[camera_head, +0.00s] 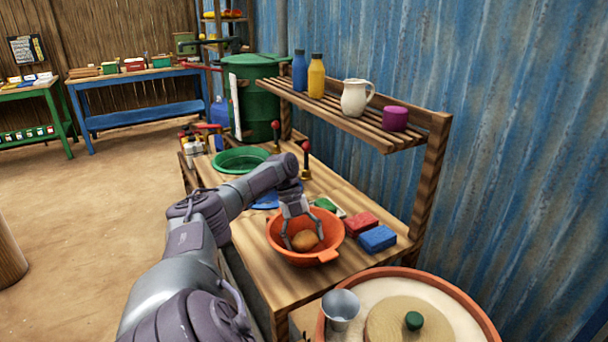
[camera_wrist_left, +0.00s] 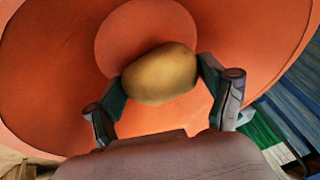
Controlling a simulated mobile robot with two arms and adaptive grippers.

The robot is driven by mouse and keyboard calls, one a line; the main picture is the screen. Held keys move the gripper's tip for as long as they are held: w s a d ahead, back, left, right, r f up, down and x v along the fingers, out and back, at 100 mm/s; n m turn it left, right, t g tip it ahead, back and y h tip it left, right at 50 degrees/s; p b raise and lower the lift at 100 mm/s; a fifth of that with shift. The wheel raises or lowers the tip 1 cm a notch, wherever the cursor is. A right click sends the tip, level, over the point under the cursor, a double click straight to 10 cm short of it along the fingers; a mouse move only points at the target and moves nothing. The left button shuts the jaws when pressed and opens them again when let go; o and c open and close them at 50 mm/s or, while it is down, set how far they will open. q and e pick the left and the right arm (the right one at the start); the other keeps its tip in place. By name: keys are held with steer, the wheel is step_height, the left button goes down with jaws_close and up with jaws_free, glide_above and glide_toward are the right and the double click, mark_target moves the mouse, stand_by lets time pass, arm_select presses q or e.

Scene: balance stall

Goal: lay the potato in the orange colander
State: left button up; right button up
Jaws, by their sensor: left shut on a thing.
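The orange colander (camera_head: 322,257) stands on the wooden stall counter in the head view, and it fills most of the left wrist view (camera_wrist_left: 60,75). The brown potato (camera_head: 304,240) is inside the colander's rim, low in the bowl. My left gripper (camera_head: 302,236) reaches down into the colander and is shut on the potato. In the left wrist view the potato (camera_wrist_left: 160,73) sits between the two fingertips, with the colander's inside behind it. I cannot tell whether the potato touches the colander's bottom. My right gripper is not in view.
A red block (camera_head: 361,223) and a blue block (camera_head: 378,239) lie right of the colander. A green bowl (camera_head: 240,160) and red-knobbed levers (camera_head: 306,160) stand farther back. A slatted shelf (camera_head: 345,118) rises at the right. A large tub (camera_head: 460,297) is in front.

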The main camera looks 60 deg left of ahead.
arm_select(q)
steer(key=shift+f+b, duration=0.45)
steer(key=shift+f, duration=0.2)
stand_by(0.4)
steer(key=o, duration=1.2)
steer(key=v, duration=1.2)
steer(key=shift+d, duration=0.15)
